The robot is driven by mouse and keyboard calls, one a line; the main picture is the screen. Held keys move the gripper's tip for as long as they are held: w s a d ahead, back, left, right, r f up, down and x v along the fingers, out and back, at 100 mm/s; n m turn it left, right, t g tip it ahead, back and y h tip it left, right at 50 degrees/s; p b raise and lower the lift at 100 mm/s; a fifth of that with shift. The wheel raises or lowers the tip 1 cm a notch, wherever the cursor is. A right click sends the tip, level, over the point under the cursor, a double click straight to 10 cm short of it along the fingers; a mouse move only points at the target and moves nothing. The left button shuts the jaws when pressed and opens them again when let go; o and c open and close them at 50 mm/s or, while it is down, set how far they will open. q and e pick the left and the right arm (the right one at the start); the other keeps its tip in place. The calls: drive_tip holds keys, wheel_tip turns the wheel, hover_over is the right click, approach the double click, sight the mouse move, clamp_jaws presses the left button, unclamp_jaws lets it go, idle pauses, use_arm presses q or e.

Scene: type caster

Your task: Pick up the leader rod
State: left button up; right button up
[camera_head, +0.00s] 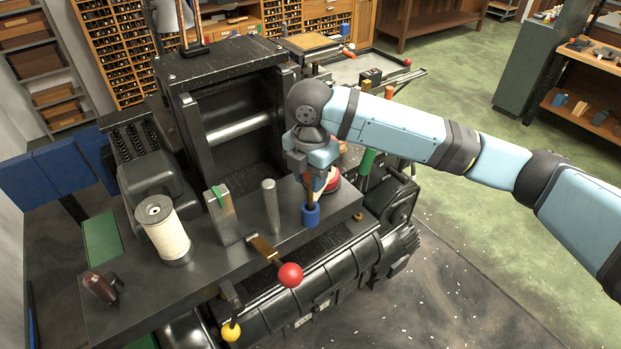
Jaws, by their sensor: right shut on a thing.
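My right gripper (309,165) is over the right part of the dark machine table (190,276), pointing down. It is shut on a dark brown rod (308,192) with a blue end (311,214) at the bottom. The rod is close to upright; I cannot tell whether its blue end touches the table. The arm hides the rod's upper part. A plain grey metal cylinder (270,207) stands upright just to the left. I cannot tell from its look alone which of these is the leader rod. My left gripper is out of view.
A cream spool (162,230) and a grey block with a green strip (222,214) stand left of the cylinder. A red ball knob (290,275) and a yellow one (231,332) stick out in front. A red round part (332,184) is behind the held rod.

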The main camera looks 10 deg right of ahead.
wheel_tip(320, 180, up, 20)
drive_tip(key=shift+f+p, duration=0.2)
drive_tip(key=shift+p, duration=0.1)
idle(0.3)
